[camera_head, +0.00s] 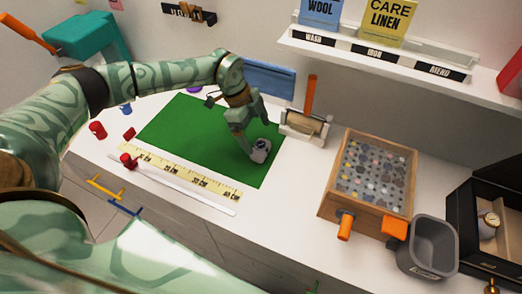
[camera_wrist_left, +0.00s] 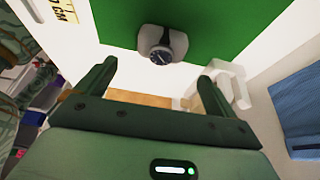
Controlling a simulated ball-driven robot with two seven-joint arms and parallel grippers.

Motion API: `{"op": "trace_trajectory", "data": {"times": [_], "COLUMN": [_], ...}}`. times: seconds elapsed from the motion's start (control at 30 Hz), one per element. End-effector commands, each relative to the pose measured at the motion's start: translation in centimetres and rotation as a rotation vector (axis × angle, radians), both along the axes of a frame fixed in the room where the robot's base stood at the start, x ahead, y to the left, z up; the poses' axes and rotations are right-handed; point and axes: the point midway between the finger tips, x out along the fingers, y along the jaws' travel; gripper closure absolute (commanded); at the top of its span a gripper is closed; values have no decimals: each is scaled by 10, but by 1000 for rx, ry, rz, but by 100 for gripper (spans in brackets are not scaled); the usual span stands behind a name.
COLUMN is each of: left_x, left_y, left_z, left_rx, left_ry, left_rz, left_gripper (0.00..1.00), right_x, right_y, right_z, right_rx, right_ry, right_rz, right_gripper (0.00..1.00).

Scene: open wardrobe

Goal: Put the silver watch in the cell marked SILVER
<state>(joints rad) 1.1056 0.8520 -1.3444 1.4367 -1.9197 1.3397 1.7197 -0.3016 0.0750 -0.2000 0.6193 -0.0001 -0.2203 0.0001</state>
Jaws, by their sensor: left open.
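The silver watch (camera_head: 262,145), with a dark face, is wrapped on a pale grey cushion on the right part of the green mat (camera_head: 188,130). In the left wrist view the watch (camera_wrist_left: 161,55) and its cushion (camera_wrist_left: 176,40) lie just beyond the fingertips, roughly centred. My left gripper (camera_head: 250,145) is open and empty, low over the mat beside the cushion. A black open case (camera_head: 465,205) at the far right holds a gold-toned watch (camera_head: 490,222). Its cell labels are too small to read, and the right part is cut off. My right gripper is not in view.
A wooden tray of small items (camera_head: 326,192) and a grey bin (camera_head: 428,248) stand between mat and case. A white holder (camera_head: 305,127) with an orange-handled brush is right of the mat. A yellow ruler (camera_head: 180,172) lies in front. A shelf (camera_head: 380,60) overhangs behind.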

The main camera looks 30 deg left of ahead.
Motion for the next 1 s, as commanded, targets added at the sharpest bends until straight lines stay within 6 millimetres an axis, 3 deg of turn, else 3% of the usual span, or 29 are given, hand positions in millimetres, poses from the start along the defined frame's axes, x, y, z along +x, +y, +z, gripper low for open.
{"op": "trace_trajectory", "data": {"times": [0.17,0.43,0.67,0.87,1.0], "left_x": [0,1,1,1,1], "left_y": [-3,-14,-15,-15,-15], "left_z": [-11,-53,-55,-55,-55], "left_rx": [0,-1,0,-1,-1], "left_ry": [1,2,0,0,-1], "left_rz": [0,-2,0,0,-1], "left_gripper": [6,6,6,56,60], "right_x": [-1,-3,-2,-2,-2], "right_y": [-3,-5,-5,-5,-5], "right_z": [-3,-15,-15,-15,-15], "right_rx": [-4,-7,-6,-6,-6], "right_ry": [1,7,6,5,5], "right_rz": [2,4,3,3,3], "right_gripper": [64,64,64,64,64]}}
